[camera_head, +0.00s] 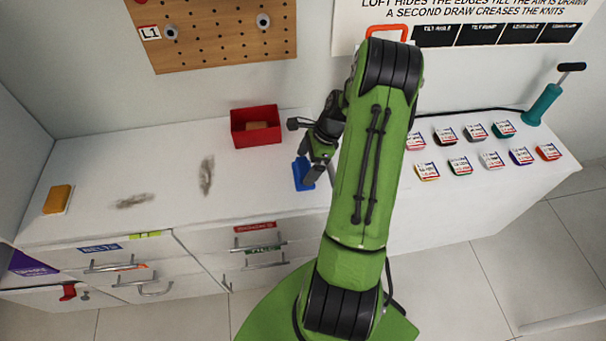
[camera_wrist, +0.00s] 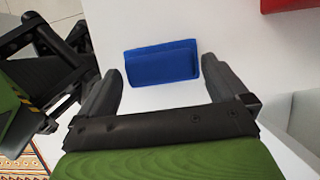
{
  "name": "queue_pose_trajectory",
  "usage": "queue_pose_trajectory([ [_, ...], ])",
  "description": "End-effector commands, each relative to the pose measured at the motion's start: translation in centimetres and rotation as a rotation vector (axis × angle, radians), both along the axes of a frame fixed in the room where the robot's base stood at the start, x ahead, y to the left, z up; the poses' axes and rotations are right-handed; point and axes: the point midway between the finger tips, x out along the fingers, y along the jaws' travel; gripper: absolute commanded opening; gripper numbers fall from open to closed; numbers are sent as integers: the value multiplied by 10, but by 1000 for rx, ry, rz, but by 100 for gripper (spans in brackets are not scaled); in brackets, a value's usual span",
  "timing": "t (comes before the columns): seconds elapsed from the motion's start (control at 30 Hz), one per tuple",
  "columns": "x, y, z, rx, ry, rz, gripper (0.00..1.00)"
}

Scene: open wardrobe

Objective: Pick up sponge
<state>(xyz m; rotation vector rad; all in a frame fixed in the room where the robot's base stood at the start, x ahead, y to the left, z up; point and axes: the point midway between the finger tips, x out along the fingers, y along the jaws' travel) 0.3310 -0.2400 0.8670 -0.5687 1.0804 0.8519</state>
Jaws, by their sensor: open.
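A yellow-orange block with a pale lower edge (camera_head: 57,199), which looks like a sponge, lies on the white counter at the far left in the head view. My gripper (camera_head: 317,172) is well to its right, low over the counter. A blue block with a raised, smaller upper part (camera_head: 303,174) is at my gripper. In the wrist view this blue block (camera_wrist: 161,64) lies on the white surface, in front of and between my spread fingers (camera_wrist: 160,76). The fingers are open, with nothing visibly clamped. The yellow-orange block is not in the wrist view.
Two dark smudges (camera_head: 207,175) mark the counter. Several small labelled items (camera_head: 490,159) and a teal pump (camera_head: 544,104) are at the right. The counter's left middle is mostly clear.

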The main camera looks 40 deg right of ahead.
Motion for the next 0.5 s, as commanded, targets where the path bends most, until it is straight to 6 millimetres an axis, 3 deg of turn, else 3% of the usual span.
queue_pose_trajectory([
  [0.1, 3, 5, -14, 1, -1, 1, 100],
  [0.3, 4, 5, -14, -1, -1, 1, 100],
  [0.5, 4, 5, -14, -1, -1, 1, 71],
])
